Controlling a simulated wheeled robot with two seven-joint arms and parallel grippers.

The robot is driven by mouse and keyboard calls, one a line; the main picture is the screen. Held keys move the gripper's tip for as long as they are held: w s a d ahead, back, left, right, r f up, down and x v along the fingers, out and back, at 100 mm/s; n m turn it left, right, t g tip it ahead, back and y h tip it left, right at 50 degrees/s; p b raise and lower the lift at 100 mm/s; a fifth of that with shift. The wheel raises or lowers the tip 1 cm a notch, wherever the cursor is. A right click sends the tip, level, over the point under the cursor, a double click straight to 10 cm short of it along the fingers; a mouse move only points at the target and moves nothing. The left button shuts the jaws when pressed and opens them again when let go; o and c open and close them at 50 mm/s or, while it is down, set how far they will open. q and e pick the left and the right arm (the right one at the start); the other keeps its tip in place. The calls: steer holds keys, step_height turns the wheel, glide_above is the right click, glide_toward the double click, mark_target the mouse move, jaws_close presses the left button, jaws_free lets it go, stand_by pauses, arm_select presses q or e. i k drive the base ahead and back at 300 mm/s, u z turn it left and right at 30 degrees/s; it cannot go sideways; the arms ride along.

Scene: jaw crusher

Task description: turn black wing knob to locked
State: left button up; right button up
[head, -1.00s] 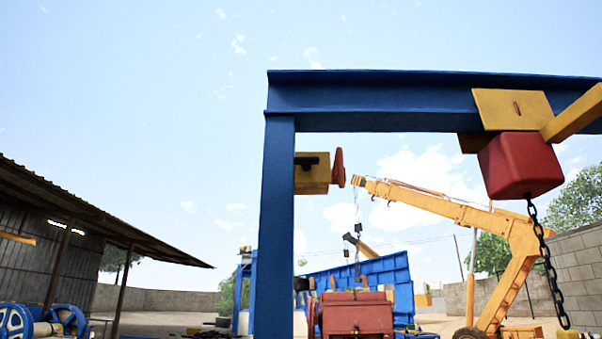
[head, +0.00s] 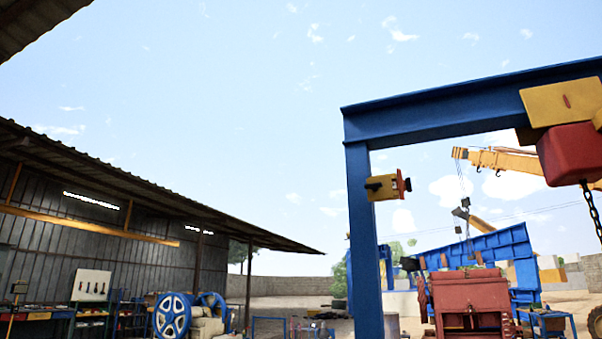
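A yellow box (head: 387,192) is mounted on the blue upright post (head: 363,240) of a gantry, right of the picture's middle. A small dark knob (head: 373,186) shows on the box's near face, probably the black wing knob. It is too small to tell its exact angle or any lock mark. A red part (head: 402,186) sits at the right side of the box. Neither of my grippers is in view.
A red hoist block (head: 573,154) with a chain (head: 592,212) hangs from the blue beam (head: 450,118). A red machine (head: 472,298) stands behind the post. At left is a shed (head: 100,215) with a large blue wheel (head: 172,315). Open ground lies between.

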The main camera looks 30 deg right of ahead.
mark_target(374, 186)
steer(key=u, duration=0.45)
steer(key=i, duration=0.55)
steer(key=z, duration=0.85)
steer(key=i, duration=1.15)
steer(key=z, duration=1.15)
